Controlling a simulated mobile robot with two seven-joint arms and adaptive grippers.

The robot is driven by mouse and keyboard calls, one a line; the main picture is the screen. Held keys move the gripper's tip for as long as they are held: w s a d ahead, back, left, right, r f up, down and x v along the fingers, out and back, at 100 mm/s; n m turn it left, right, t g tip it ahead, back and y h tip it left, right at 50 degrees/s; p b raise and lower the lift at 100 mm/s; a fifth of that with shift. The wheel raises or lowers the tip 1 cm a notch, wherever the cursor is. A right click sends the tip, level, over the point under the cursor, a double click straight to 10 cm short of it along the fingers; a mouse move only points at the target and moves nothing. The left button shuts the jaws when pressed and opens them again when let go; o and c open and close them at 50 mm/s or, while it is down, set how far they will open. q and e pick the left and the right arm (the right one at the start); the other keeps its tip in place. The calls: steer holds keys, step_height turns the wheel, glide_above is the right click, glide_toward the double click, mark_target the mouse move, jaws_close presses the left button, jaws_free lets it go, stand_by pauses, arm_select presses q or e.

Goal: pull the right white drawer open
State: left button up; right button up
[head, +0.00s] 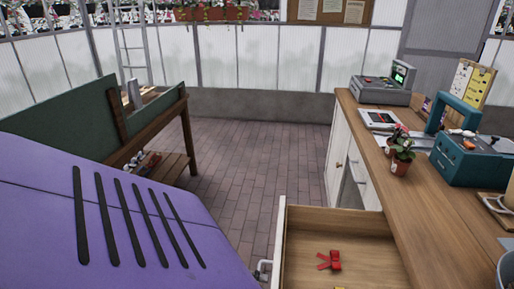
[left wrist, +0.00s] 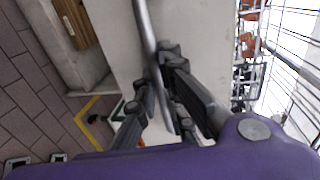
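A white-fronted drawer (head: 281,235) stands pulled out from the counter at the bottom of the head view, showing its wooden inside. A metal bar handle (head: 263,268) sits on its front; most of it is hidden behind my purple body. In the left wrist view the handle (left wrist: 146,28) runs down between the fingers of my left gripper (left wrist: 158,72), against the pale drawer front (left wrist: 112,35). The fingers close in on the bar from both sides and appear to touch it. My left gripper is hidden in the head view. My right gripper is in neither view.
A red object (head: 334,261) lies in the drawer. The wooden counter (head: 420,220) on the right holds a potted plant (head: 401,155), a teal toolbox (head: 470,160) and a register (head: 383,86). A wooden bench (head: 170,110) stands left. The brick floor (head: 245,160) between is clear.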

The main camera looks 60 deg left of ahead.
arm_select(q)
steer(key=o, duration=0.4)
steer(key=v, duration=1.2)
steer(key=shift+s+a, duration=0.1)
steer(key=shift+s, duration=0.05)
